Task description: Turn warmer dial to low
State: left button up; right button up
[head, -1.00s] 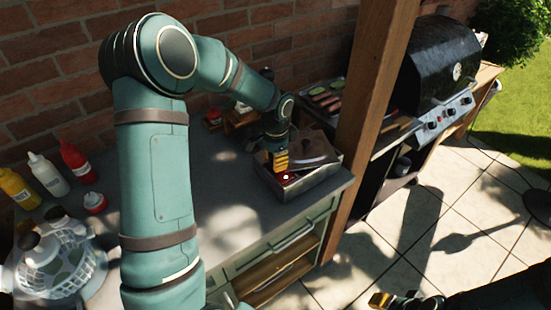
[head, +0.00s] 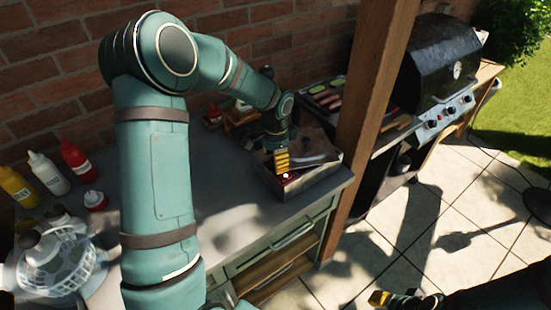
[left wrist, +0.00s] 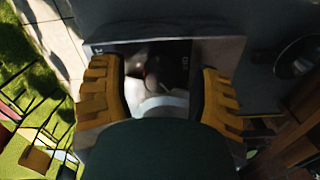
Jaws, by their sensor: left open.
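The warmer (head: 320,183) is a metal box with a brownish lid, at the right end of the grey counter. My left gripper (head: 282,161) points down at its front left part, with yellow fingers. My right gripper (head: 381,298) shows only in part at the bottom right, away from the warmer.
A wooden post (head: 370,110) rises just right of the warmer. A black grill (head: 440,65) stands beyond it. A brick wall runs behind the counter.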

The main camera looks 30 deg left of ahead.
pick_arm(q)
notch_tip(320, 180, up, 12)
dwell(0.5)
jog(key=shift+f, duration=0.1)
